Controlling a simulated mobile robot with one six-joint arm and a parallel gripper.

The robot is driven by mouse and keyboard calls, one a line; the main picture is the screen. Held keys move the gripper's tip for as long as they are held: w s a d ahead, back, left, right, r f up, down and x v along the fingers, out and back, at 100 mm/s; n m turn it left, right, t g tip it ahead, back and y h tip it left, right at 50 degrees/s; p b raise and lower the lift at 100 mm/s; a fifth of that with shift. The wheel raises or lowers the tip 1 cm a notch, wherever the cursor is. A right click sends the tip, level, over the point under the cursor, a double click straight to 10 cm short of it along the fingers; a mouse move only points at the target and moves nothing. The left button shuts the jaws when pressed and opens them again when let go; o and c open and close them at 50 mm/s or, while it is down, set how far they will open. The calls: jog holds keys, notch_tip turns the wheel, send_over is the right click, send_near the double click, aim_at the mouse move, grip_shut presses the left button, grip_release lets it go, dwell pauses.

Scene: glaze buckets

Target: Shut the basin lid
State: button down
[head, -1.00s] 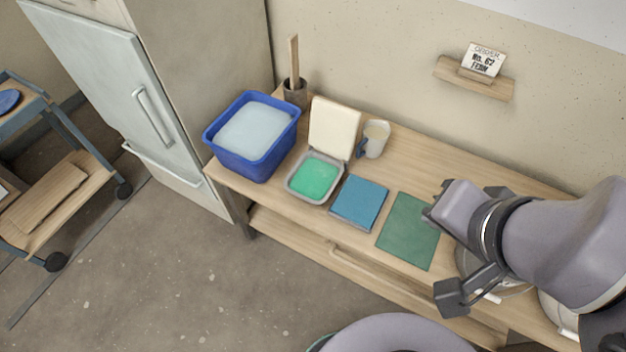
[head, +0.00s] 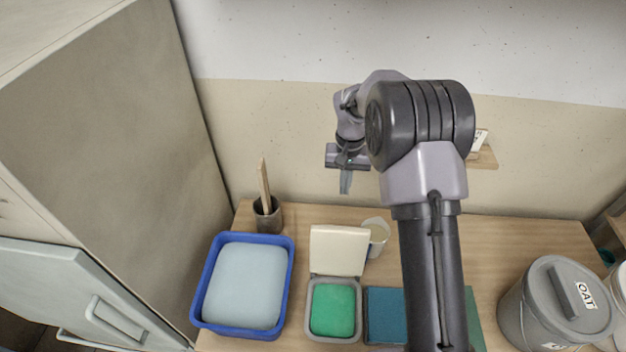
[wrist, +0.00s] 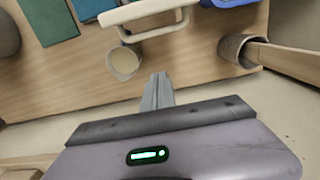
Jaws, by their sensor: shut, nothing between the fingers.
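The basin (head: 311,322) is a small grey tub with green glaze inside, on the table below my gripper in the head view. Its cream lid (head: 338,250) stands open, tilted up at the basin's back edge. In the wrist view the lid (wrist: 150,12) shows at the top, seen from behind. My gripper (head: 345,188) is shut and empty, raised in front of the wall behind and above the lid. In the wrist view its closed fingers (wrist: 157,88) point toward the table's back edge, apart from the lid. The basin itself is hidden there.
A cup (head: 376,236) stands right of the lid. A blue tub (head: 207,300) is left of the basin, with a brush pot (head: 267,217) behind it. A grey OAT bucket (head: 530,312) stands far right.

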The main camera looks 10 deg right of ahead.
jog(key=s+f+b, duration=0.4)
jog(key=f+b, duration=0.1)
jog(key=f, duration=0.3)
jog(key=shift+s+f, duration=0.25)
jog(key=shift+f, duration=0.15)
